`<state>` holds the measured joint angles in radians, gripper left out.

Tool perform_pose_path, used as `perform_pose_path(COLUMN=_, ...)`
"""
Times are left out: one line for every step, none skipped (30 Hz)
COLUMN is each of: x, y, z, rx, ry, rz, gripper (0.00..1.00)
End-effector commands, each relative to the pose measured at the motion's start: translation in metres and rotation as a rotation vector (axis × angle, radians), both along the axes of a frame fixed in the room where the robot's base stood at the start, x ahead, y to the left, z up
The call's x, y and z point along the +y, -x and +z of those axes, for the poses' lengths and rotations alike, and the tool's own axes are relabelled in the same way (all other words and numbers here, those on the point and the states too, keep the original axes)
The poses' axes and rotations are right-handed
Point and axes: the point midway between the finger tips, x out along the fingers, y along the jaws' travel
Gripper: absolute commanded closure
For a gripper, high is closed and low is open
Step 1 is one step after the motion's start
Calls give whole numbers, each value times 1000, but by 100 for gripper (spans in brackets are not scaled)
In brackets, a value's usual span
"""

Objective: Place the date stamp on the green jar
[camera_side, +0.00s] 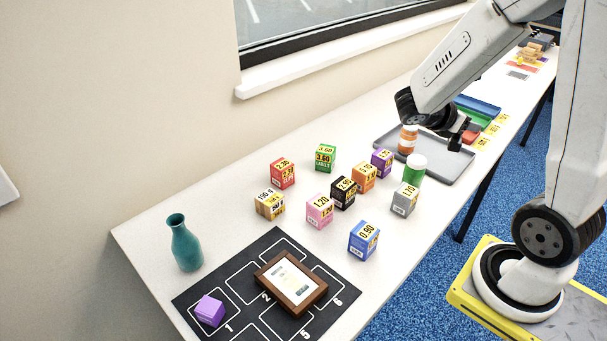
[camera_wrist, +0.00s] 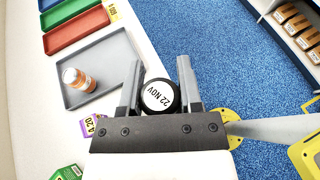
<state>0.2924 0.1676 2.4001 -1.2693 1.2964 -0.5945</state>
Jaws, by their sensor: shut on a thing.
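My gripper (camera_side: 459,137) is above the table near the front edge of the grey tray, in the side view. In the wrist view its two grey fingers (camera_wrist: 159,72) are shut on the date stamp (camera_wrist: 158,96), a round black piece whose white face reads "22 NOV". The stamp cannot be made out clearly in the side view. The green jar (camera_side: 413,174) with a white lid stands upright on the table just in front of the tray, lower and to the left of my gripper there. The green jar does not show in the wrist view.
An orange jar (camera_side: 408,139) stands in the grey tray (camera_side: 461,168), with red, green and blue trays (camera_side: 478,106) beyond. Several small price-marked boxes (camera_side: 343,192) crowd left of the green jar. A grey box (camera_side: 405,199) and a purple box (camera_side: 382,162) are close to it.

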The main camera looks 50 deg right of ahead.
Motion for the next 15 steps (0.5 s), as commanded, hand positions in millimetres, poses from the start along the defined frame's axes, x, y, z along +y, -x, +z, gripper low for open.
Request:
perform_pose_path(x=-4, y=-5, z=-3, rx=0, ry=0, rz=-1, gripper=100)
perform_pose_path(x=-6, y=-8, z=-5, rx=1, ry=-1, rz=-1, gripper=100)
perform_pose_path(x=-9, y=-12, z=-7, rx=1, ry=0, rz=0, gripper=100)
perform_pose_path(x=-11, y=-15, z=-9, rx=1, ry=0, rz=0, gripper=100)
perform_pose_path(x=-13, y=-18, z=-10, rx=1, ry=0, rz=0, gripper=100)
perform_pose_path(x=-16, y=-22, z=-12, rx=1, ry=-1, rz=-1, gripper=100)
perform_pose_path(x=-18, y=-25, z=-14, rx=1, ry=-1, rz=-1, gripper=100)
perform_pose_path(x=-20, y=-28, z=-16, rx=1, ry=-1, rz=-1, gripper=100)
perform_pose_path(x=-23, y=-32, z=-18, rx=1, ry=-1, rz=-1, gripper=100)
perform_pose_path(x=-25, y=-35, z=-20, rx=1, ry=-1, rz=-1, gripper=100)
perform_pose_path(x=-28, y=-38, z=-21, rx=1, ry=-1, rz=-1, gripper=100)
perform_pose_path(x=-30, y=-42, z=-24, rx=1, ry=-1, rz=-1, gripper=100)
perform_pose_path(x=-33, y=-45, z=-25, rx=1, ry=0, rz=0, gripper=100)
perform_pose_path(x=-35, y=-48, z=-27, rx=1, ry=0, rz=0, gripper=100)
perform_pose_path(x=-38, y=-53, z=-29, rx=1, ry=0, rz=0, gripper=100)
